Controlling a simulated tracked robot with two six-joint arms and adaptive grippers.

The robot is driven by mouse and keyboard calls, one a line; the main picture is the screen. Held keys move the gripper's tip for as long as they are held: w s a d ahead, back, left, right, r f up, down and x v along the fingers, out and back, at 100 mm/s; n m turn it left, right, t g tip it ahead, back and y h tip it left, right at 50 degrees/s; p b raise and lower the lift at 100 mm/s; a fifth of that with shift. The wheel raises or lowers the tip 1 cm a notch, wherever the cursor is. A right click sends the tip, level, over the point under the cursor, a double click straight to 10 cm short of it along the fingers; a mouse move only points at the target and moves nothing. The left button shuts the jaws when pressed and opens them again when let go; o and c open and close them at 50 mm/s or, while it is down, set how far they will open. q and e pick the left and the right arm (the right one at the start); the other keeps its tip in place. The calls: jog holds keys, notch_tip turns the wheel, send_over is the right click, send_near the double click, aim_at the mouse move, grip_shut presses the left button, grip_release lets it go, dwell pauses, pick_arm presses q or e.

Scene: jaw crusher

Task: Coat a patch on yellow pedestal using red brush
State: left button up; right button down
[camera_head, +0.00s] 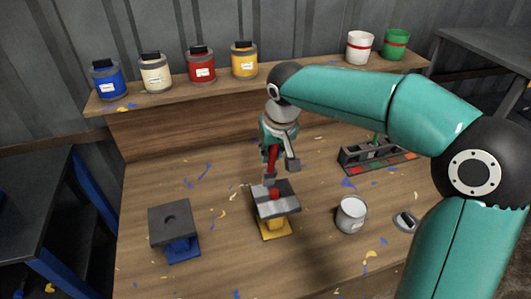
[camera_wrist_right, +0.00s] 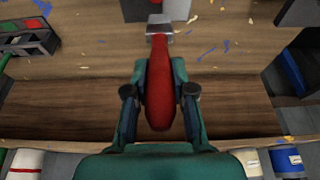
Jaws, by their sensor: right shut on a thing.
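My right gripper (camera_head: 281,163) is shut on the handle of the red brush (camera_head: 272,158) and holds it above the yellow pedestal (camera_head: 275,228). The pedestal has a yellow base and a grey top plate with a lighter band. A small red spot shows on the plate under the brush; I cannot tell whether it is bristles or paint. In the right wrist view, the red handle (camera_wrist_right: 160,90) sits between the two fingers (camera_wrist_right: 160,88), with its pale metal ferrule (camera_wrist_right: 160,23) pointing away. My left gripper is not in view.
A blue pedestal (camera_head: 182,250) with a dark plate stands at left. An open grey can (camera_head: 351,214) and a lid (camera_head: 405,221) are at right. A brush rack (camera_head: 376,157) stands behind them. Several paint cans line the rear shelf (camera_head: 300,76). Bare table lies between the pedestals.

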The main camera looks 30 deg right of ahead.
jog(key=shift+s+d, duration=0.65)
jog(key=shift+d, duration=1.9)
jog(key=w+a, duration=0.2)
jog(key=a, duration=0.7)
jog(key=shift+w+a, duration=0.15)
jog(key=shift+a, duration=0.05)
notch_tip(320, 180, up, 5)
jog(key=p, duration=0.4)
